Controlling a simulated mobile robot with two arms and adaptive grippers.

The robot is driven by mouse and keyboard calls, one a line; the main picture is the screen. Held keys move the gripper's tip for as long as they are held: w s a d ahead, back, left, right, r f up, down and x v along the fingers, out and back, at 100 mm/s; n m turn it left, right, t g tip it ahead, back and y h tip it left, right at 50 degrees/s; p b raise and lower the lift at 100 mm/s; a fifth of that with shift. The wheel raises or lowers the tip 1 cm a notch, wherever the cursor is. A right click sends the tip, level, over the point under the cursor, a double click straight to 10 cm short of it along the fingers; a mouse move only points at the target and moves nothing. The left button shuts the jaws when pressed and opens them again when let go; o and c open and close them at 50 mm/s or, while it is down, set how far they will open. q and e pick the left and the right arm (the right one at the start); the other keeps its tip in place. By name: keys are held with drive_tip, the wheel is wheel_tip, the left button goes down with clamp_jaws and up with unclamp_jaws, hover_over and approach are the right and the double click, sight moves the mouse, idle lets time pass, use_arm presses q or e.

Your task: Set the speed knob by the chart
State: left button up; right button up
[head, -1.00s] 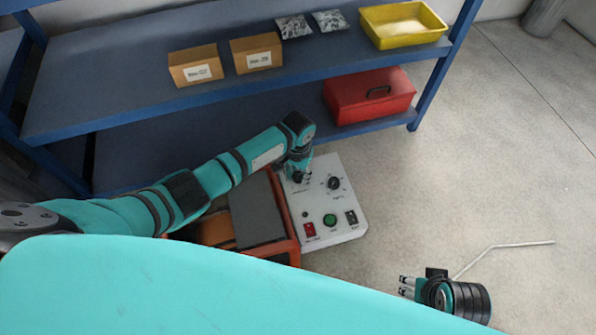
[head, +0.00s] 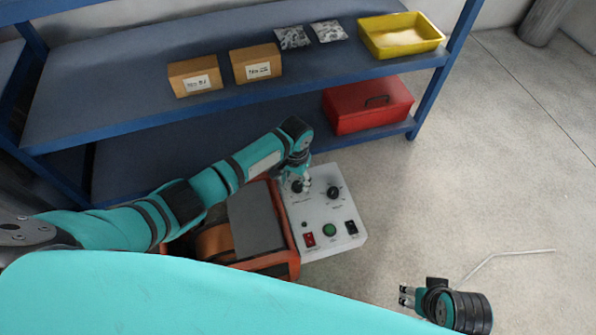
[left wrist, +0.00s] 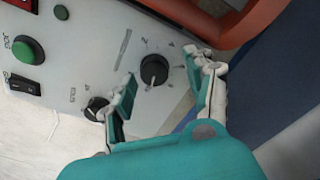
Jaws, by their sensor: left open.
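A light grey control panel (head: 318,215) carries two black knobs on its upper part. The left knob (head: 298,187) is partly hidden by my left gripper (head: 297,182); the right knob (head: 333,192) is clear. In the left wrist view my left gripper (left wrist: 162,88) is open, its fingers on either side of one black knob (left wrist: 154,70), with gaps visible. The other knob (left wrist: 97,108) is beside the left finger. The knob labels are too small to read, and I see no chart. My right gripper (head: 405,296) appears open and empty, away from the panel.
An orange-framed machine (head: 285,268) adjoins the panel. The panel has a red switch (head: 310,239), a green button (head: 330,230) and a black switch (head: 351,227). A blue shelf (head: 130,115) behind holds boxes, a yellow bin (head: 400,37) and a red toolbox (head: 368,105). Floor at right is open.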

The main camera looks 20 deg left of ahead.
sight(298, 185)
use_arm(q)
wheel_tip(298, 185, up, 11)
drive_tip(key=shift+s+d+f, duration=0.15)
drive_tip(key=shift+d+f, duration=0.05)
drive_tip(key=shift+d, duration=0.25)
